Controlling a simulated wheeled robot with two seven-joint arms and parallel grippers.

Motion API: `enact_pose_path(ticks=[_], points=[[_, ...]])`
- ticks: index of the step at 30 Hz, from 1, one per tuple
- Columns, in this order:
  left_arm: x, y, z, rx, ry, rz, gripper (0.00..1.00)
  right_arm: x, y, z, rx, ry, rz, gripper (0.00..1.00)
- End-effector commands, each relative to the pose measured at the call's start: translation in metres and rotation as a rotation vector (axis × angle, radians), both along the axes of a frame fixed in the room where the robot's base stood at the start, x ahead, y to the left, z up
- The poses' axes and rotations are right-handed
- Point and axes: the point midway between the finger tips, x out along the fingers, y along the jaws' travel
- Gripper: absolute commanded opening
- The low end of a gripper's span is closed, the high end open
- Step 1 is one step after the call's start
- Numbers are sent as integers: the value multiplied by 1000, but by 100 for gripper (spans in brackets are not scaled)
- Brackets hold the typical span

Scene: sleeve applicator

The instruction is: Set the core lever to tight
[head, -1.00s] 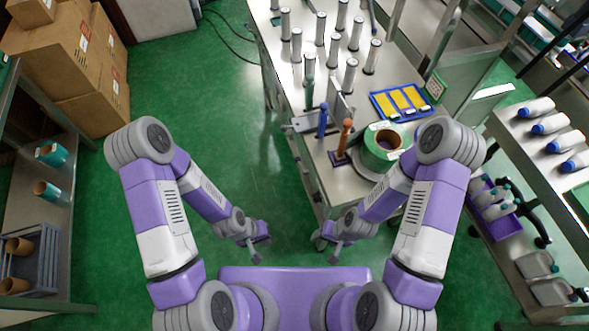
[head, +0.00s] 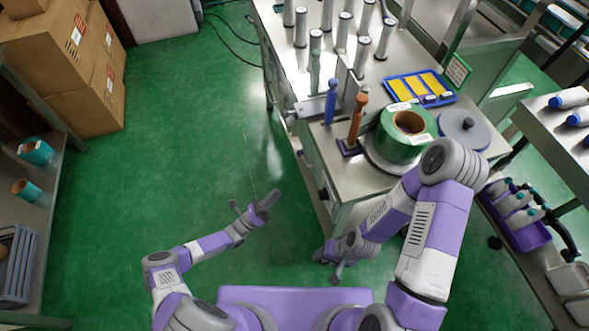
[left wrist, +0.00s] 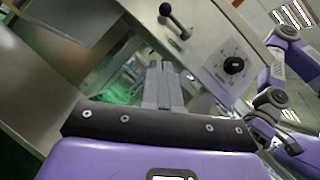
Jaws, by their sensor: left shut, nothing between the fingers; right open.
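A short lever with a black ball knob (left wrist: 165,9) is mounted on the grey front panel of the workstation, at the top of the left wrist view. Its shaft slants from the ball down to a pivot on the panel. I take this to be the core lever; no setting marks are readable beside it. My left gripper (head: 272,194) is shut and empty, out over the floor left of the bench. Its fingers (left wrist: 164,72) point towards the panel, below the lever and apart from it. My right gripper (head: 337,280) is low in front of the bench, holding nothing I can see.
A black dial with a marked plate (left wrist: 233,65) sits right of the lever. The bench (head: 345,185) carries a green roll (head: 390,146), a grey disc (head: 465,130), blue and brown upright tools, and several cylinders. Green floor (head: 150,190) is free to the left.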

Motion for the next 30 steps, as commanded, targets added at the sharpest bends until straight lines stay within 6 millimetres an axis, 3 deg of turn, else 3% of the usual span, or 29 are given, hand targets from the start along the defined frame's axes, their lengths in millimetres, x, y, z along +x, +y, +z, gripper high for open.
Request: enact_pose_path(ticks=[9, 14, 27, 30], points=[[1, -1, 2, 1, -2, -1, 0, 0, 0, 1, 0, 0, 0, 60], [8, -11, 8, 0, -4, -4, 0, 0, 0, 0, 0, 0, 0, 60], [56, -74, 48, 0, -4, -5, 0, 0, 0, -13, 0, 0, 0, 60], [66, -71, 63, 4, -5, -2, 0, 0, 0, -15, 0, 0, 0, 60]])
